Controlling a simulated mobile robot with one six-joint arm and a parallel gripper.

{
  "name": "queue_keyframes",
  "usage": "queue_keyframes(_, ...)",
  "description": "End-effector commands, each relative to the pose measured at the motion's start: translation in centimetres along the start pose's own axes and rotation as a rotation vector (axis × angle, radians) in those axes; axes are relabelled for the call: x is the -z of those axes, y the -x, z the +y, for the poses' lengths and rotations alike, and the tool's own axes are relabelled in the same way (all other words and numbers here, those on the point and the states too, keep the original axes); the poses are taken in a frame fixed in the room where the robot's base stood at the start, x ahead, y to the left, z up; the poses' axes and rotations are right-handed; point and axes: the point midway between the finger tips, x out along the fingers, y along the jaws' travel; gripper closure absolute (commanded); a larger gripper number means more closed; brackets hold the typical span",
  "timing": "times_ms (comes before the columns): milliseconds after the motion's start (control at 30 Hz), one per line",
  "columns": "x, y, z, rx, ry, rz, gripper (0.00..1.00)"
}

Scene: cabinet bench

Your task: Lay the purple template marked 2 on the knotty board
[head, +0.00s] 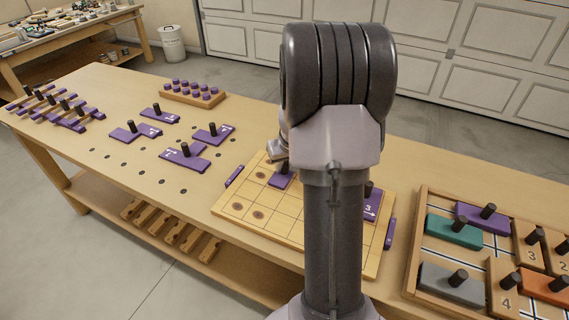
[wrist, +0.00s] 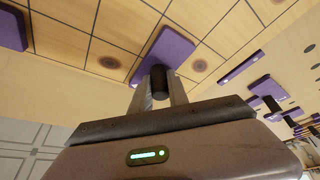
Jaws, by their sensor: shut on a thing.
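The knotty board (head: 238,211) is a pale gridded board with dark round knots on the bench; it also fills the upper wrist view (wrist: 65,38). My gripper (wrist: 160,92) is shut on the black knob of a purple template (wrist: 165,48). In the head view this template (head: 280,180) is at the far left part of the board, partly behind my arm. I cannot tell whether it touches the board, and no number on it is readable. Another purple template, marked 3 (head: 371,207), is on the board's right side, partly hidden by my arm.
Several purple templates with black knobs, such as one (head: 184,155), lie on the bench to the left. A wooden rack with purple pegs (head: 193,94) stands behind them. A tray of coloured knobbed pieces (head: 413,245) is at the right. Purple strips (head: 235,176) flank the board.

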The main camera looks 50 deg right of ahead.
Motion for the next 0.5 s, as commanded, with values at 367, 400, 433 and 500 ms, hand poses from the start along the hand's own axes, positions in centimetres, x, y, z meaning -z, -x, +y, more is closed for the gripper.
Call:
queue_keyframes(367,-0.03,-0.08,0.00,0.000,0.000,0.000,1.00)
queue_keyframes(400,-0.03,-0.09,0.00,0.000,0.000,0.000,0.74)
queue_keyframes(433,-0.03,-0.09,0.00,0.000,0.000,0.000,0.68)
queue_keyframes(500,-0.03,-0.08,0.00,0.000,0.000,0.000,0.54)
